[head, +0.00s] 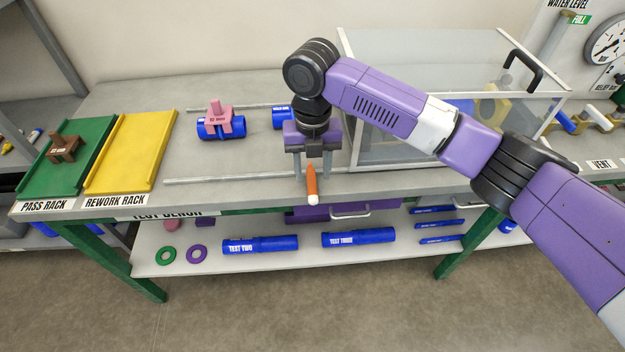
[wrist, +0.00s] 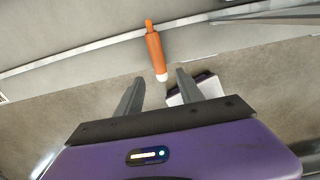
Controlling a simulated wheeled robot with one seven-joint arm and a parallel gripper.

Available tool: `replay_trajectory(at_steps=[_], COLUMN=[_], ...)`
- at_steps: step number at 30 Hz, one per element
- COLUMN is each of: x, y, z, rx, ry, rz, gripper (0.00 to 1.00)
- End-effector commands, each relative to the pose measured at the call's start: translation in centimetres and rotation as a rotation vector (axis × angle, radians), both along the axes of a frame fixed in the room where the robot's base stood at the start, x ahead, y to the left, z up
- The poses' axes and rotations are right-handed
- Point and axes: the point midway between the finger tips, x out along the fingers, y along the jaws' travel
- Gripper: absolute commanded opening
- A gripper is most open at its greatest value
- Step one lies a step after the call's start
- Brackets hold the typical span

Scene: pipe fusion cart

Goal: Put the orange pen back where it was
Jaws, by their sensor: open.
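The orange pen (head: 312,182) has a white end pointing toward the front edge of the test bench (head: 240,192). In the wrist view the pen (wrist: 155,52) lies ahead of the fingertips, its white end close to the gap between them. It seems to cross the thin front rail (head: 235,180); whether it rests on the rail or bench top I cannot tell. My gripper (head: 313,177) points down over the bench's front part, fingers apart on either side of the pen as seen from the head. In the wrist view my gripper (wrist: 160,77) is open with nothing clamped.
A glass-sided enclosure (head: 400,160) stands just right of my gripper. A pink clamp (head: 219,117) sits on a blue pipe to the left. Green (head: 92,150) and yellow (head: 130,150) racks are farther left. A purple drawer (head: 300,214) and blue pipes (head: 260,244) are below.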

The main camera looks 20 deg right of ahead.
Motion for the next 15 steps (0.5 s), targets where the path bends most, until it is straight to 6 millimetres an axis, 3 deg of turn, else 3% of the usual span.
replay_trajectory(at_steps=[9, 15], x=[0.1, 0.1], y=[0.0, 0.0], z=[6.2, 8.1], rx=[0.000, 0.000], ry=[-0.003, -0.001], rz=[0.002, 0.001], gripper=[0.44, 0.44])
